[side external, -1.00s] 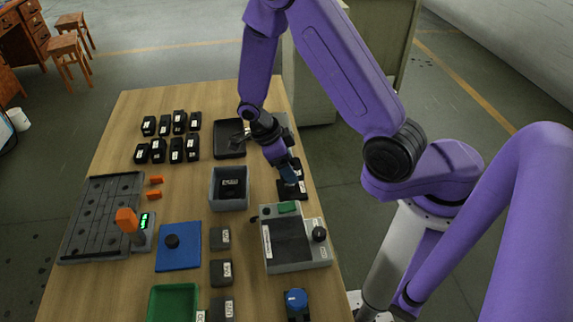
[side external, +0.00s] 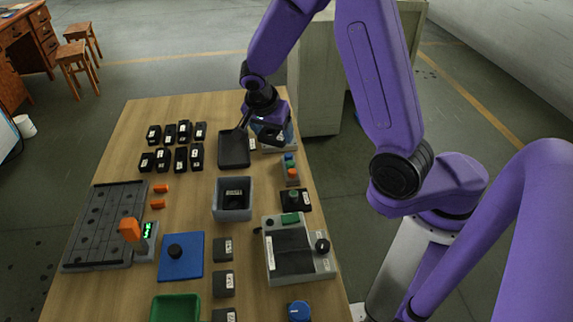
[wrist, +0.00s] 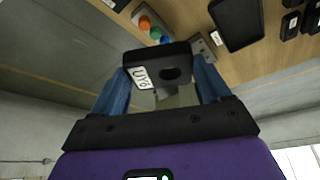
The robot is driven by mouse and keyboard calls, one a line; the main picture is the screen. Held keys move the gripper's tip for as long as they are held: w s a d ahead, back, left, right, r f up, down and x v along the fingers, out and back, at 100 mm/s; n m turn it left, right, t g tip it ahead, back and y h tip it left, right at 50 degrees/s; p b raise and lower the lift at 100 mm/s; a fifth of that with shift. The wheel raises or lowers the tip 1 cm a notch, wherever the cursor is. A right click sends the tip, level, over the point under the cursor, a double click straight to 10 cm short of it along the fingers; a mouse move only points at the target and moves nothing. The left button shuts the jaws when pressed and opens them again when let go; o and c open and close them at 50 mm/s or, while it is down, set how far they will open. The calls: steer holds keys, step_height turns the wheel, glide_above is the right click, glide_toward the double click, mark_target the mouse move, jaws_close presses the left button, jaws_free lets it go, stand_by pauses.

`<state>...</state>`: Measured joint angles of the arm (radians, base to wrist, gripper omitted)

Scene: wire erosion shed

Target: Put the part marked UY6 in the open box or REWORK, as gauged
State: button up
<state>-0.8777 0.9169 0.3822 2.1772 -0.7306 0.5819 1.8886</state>
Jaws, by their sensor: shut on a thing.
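The part marked UY6 (wrist: 158,68) is a black block with a round dark hole and a white label. My gripper (wrist: 164,82) is shut on it, one blue finger at each side. In the side view my gripper (side external: 272,130) is at the table's far right, right of the black tray (side external: 234,163); the part is hard to make out there. The open grey box (side external: 233,214) stands mid-table with a labelled black piece inside. The black tray, also in the wrist view (wrist: 238,22), looks empty. I cannot read the word REWORK anywhere.
A grey device (side external: 288,252) stands nearer. Several black parts (side external: 181,158) stand left of the tray. A slotted plate (side external: 104,227) and blue plate (side external: 181,257) lie left.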

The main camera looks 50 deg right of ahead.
steer(key=shift+w+d+r+n+t+y, duration=0.9)
steer(key=shift+w+r+n+t+y, duration=0.7)
steer(key=shift+r+n, duration=4.1)
steer(key=n+g+y, duration=0.1)
steer(key=n+y, duration=0.3)
steer(key=n, duration=0.9)
glide_toward(233, 158)
steer(key=shift+w+a+f, duration=0.4)
steer(key=shift+a+f, duration=0.25)
steer(key=shift+a, duration=0.05)
steer(key=shift+w+f, duration=0.45)
steer(key=shift+f, duration=1.65)
steer(key=shift+f, duration=0.15)
